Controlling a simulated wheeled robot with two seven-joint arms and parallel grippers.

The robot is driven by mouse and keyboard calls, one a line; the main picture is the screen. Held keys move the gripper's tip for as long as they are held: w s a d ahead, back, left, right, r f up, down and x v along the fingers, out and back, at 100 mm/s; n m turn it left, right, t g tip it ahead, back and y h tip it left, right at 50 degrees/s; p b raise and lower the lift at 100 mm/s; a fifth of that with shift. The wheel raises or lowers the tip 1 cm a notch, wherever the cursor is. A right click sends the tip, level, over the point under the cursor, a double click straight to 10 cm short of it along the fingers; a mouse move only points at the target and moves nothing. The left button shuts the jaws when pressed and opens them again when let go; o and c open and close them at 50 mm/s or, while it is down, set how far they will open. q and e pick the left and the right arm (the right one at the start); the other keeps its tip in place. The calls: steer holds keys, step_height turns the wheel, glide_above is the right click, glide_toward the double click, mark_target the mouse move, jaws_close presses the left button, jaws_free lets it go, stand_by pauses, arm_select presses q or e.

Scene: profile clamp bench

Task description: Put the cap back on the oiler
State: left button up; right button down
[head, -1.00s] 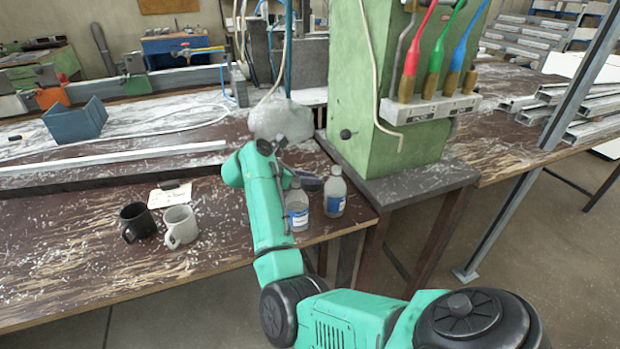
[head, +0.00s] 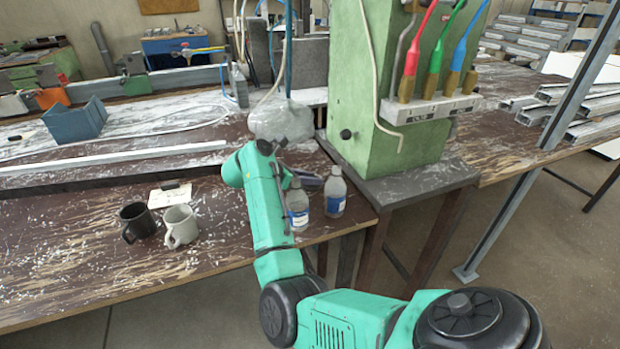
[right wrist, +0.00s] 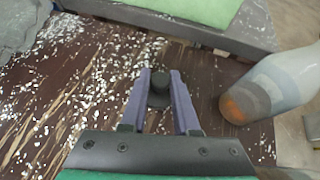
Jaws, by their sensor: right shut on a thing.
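My right gripper (right wrist: 159,100) shows in the right wrist view with its two purple fingers shut on a small dark cap (right wrist: 158,86). The cap is over the brown bench top; whether it touches the wood I cannot tell. A clear bottle (right wrist: 275,85) with an amber patch near its base stands to the right of the fingers, apart from them. In the head view two bottles with blue labels stand near the bench's right corner, the left one (head: 298,212) partly behind my right arm and the right one (head: 335,194) clear. Which is the oiler I cannot tell. My left gripper is out of view.
A black mug (head: 137,222) and a grey mug (head: 181,226) stand left of my arm, by a small card (head: 170,196). A green machine housing (head: 375,90) rises behind the bottles. A long metal profile (head: 110,160) lies at the left. The bench front left is free apart from shavings.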

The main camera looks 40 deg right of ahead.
step_height(320, 180, up, 6)
steer(key=shift+f+p, duration=0.1)
steer(key=shift+p, duration=0.95)
steer(key=shift+r, duration=0.2)
